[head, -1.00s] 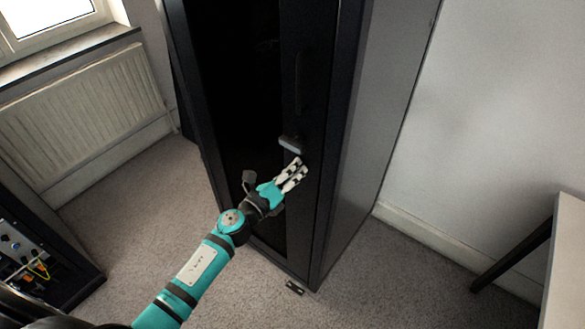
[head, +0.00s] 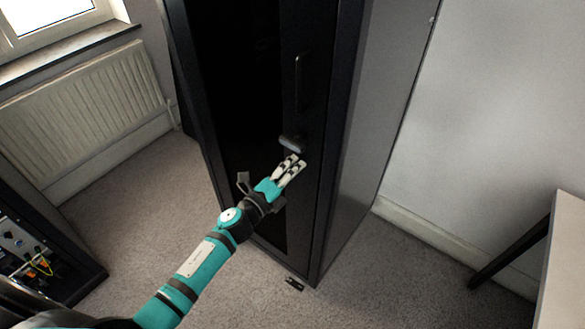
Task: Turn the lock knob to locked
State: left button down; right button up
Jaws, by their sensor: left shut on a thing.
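The lock knob (head: 291,143) is a short dark grey bar on the front of a tall black cabinet (head: 325,200), just below a long vertical handle (head: 299,82). It looks close to horizontal, its right end slightly lower. My left gripper (head: 296,160) reaches up to it from below, its pale fingertips at the knob's lower right end. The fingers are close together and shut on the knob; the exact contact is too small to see. My right gripper is not in view.
A radiator (head: 80,105) stands under a window at the left. An open-fronted black unit with wiring (head: 35,255) is at the lower left. A pale table (head: 568,265) is at the right edge. A small dark piece (head: 294,284) lies on the carpet before the cabinet.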

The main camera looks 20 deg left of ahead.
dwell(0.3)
pick_arm(q)
jog(key=c, duration=1)
grip_release()
jog(key=shift+c, duration=0.2)
jog(key=v, duration=1.2)
